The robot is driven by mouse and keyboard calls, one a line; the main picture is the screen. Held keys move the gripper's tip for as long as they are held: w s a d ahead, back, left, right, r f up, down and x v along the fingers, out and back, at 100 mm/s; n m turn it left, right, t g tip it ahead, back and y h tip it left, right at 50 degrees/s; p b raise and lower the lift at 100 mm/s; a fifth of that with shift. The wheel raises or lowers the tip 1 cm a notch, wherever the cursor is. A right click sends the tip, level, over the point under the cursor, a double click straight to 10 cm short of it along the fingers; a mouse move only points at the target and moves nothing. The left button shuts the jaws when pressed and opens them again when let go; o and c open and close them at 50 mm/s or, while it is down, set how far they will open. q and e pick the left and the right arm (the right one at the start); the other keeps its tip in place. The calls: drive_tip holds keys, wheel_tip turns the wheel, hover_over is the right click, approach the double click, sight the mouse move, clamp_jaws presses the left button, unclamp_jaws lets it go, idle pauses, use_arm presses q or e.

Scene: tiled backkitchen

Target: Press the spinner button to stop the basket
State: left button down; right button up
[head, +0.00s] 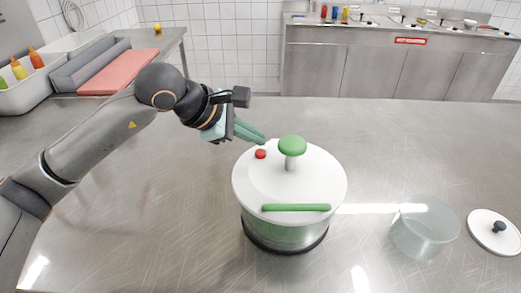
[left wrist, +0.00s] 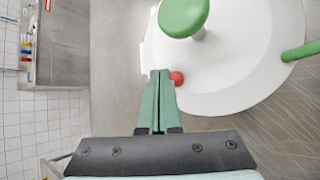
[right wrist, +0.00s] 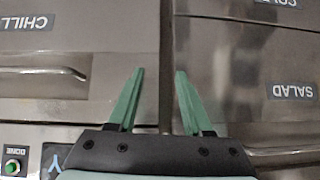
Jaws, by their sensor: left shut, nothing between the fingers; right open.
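The salad spinner has a white lid (head: 275,182) with a green knob (head: 292,146) on a short post and a green bar handle (head: 296,208) at the front. A small red button (head: 261,154) sits near the lid's far left edge; it also shows in the left wrist view (left wrist: 177,78). My left gripper (head: 262,138) is shut and empty, its tips close to the red button. Whether they touch it is unclear. The basket inside is hidden. My right gripper (right wrist: 158,75) is open and empty, in front of steel drawer fronts, and not in the head view.
A clear container (head: 424,228) and a white lid with a black knob (head: 494,231) stand right of the spinner. At the back left are a bin of bottles (head: 25,90) and a red board (head: 119,70). The steel counter between is clear.

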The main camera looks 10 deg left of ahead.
use_arm(q)
drive_tip(key=shift+f, duration=0.15)
idle(0.7)
drive_tip(key=shift+f+b, duration=0.3)
drive_tip(key=shift+b, duration=0.35)
drive_tip(key=shift+f+b, duration=0.55)
drive_tip(key=shift+b, duration=0.05)
idle(0.4)
drive_tip(key=shift+r, duration=0.15)
drive_tip(key=shift+r+p, duration=0.5)
drive_tip(key=shift+r, duration=0.3)
wheel_tip(320, 180, up, 5)
drive_tip(key=p, duration=0.3)
idle(0.3)
idle(0.7)
